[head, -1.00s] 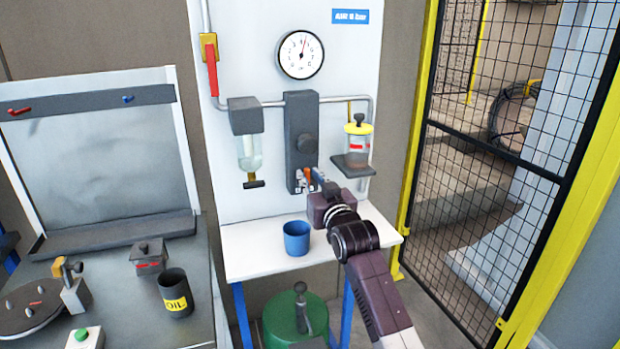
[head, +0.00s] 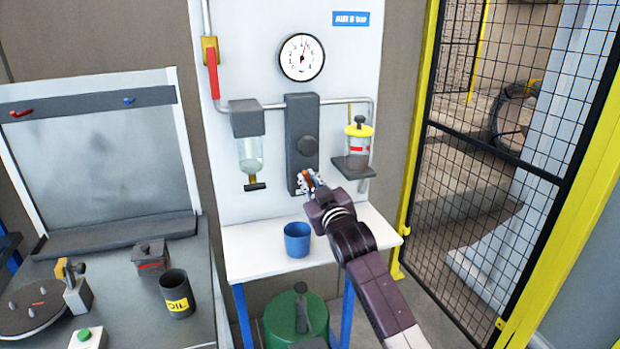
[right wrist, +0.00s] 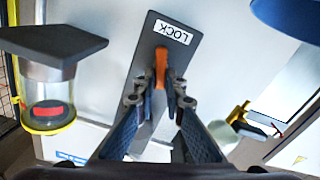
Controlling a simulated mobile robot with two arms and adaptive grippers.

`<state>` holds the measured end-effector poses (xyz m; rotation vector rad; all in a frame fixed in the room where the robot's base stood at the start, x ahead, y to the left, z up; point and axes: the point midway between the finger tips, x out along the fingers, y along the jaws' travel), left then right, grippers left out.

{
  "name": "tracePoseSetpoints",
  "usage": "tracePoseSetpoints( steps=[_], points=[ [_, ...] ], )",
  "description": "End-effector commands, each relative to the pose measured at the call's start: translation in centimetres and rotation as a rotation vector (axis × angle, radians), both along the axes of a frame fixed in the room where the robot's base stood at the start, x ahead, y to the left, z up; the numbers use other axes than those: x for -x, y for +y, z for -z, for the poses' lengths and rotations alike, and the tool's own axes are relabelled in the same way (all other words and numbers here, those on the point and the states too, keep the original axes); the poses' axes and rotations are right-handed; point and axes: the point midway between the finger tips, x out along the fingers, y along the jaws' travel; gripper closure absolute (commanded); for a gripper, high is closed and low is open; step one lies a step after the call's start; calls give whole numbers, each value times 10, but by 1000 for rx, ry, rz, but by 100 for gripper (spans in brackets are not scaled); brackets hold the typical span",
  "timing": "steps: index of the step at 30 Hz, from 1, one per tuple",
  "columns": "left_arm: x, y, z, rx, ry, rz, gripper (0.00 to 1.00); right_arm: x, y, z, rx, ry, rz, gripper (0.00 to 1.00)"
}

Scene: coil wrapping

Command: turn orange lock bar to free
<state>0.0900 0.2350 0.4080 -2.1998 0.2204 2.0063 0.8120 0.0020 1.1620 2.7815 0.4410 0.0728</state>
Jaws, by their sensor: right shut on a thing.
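The orange lock bar (right wrist: 161,66) stands on the dark grey plate (right wrist: 173,45) of the air unit, just beside a white LOCK label (right wrist: 173,32). In the right wrist view it points straight toward the label. My right gripper (right wrist: 160,95) has its two fingertips closed around the bar's near part. In the head view my right gripper (head: 308,181) is at the lower end of the dark grey block (head: 302,120), and only a bit of orange shows between the fingers. My left gripper is not in view.
A glass filter bowl (head: 250,155) hangs left of the block, and a yellow-topped lubricator (head: 358,148) sits to the right. A blue cup (head: 297,239) stands on the white shelf (head: 255,262) below. A yellow-framed mesh fence (head: 410,160) is at the right.

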Motion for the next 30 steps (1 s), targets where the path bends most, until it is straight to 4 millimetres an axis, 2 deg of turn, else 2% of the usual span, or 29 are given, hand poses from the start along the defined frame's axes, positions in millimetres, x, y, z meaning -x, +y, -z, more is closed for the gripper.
tracePoseSetpoints(
  steps=[30],
  points=[
    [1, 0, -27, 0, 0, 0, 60, 3, 8, 8, 911, -296, 0, 100]
  ],
)
